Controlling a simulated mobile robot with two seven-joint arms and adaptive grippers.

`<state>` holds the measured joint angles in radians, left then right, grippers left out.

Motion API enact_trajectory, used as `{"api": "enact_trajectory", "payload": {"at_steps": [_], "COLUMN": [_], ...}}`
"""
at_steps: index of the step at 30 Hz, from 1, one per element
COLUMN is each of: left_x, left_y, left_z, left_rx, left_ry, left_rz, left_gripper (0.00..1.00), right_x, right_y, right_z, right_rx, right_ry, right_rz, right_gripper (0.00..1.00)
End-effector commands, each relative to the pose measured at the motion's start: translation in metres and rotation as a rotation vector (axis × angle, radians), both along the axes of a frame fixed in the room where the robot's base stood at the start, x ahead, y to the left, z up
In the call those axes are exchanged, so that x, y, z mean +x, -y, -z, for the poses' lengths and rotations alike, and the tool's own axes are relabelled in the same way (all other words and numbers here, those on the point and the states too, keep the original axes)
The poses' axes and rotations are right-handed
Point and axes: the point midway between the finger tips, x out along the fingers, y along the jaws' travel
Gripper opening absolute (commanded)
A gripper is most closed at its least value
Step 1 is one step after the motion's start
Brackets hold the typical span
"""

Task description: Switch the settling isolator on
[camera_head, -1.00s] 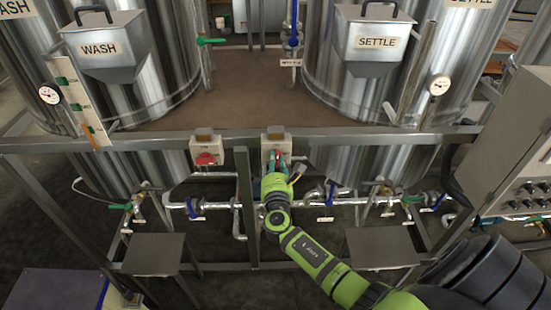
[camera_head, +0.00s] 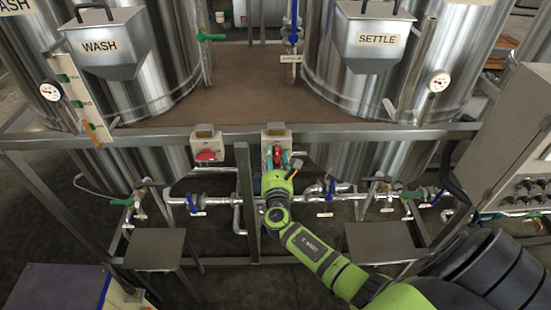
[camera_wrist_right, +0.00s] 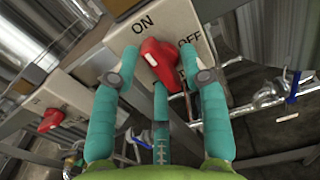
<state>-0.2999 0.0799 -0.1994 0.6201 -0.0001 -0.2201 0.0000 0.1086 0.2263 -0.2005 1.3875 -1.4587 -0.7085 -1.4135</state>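The settling isolator is a pale box (camera_head: 267,138) on the frame rail below the SETTLE tank, with a red knob (camera_head: 276,152). In the right wrist view the knob (camera_wrist_right: 160,65) is large; its long axis runs roughly toward the ON label (camera_wrist_right: 143,24), and OFF (camera_wrist_right: 189,42) is to its right. My right gripper (camera_head: 278,160) is in front of the box. Its teal fingers, also in the right wrist view (camera_wrist_right: 160,72), stand apart on both sides of the knob, with small gaps seen. My left gripper is in neither view.
A second isolator (camera_head: 207,146) with a red knob lying crosswise is left on the same rail (camera_head: 350,130). Pipes with blue-handled valves (camera_head: 329,190) run below. A grey control cabinet (camera_head: 515,140) stands at the right. An upright post (camera_head: 245,205) stands close left of my right gripper.

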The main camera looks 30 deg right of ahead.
Motion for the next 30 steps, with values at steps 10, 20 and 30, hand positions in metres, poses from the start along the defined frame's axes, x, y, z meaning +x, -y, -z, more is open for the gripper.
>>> {"api": "enact_trajectory", "payload": {"at_steps": [10, 20, 30], "left_x": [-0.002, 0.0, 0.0], "left_y": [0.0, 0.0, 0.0], "left_z": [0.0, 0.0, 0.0], "left_rx": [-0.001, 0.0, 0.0], "left_ry": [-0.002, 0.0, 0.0], "left_rz": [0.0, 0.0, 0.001], "left_gripper": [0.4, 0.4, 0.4], "right_x": [-0.006, -0.063, -0.1], "right_y": [-0.005, -0.038, -0.062], "right_z": [-0.001, 0.0, -0.001], "right_rx": [0.002, 0.004, 0.001], "right_ry": [0.003, 0.0, 0.001], "right_rz": [-0.001, 0.0, 0.0], "right_gripper": [0.45, 0.45, 0.45]}}
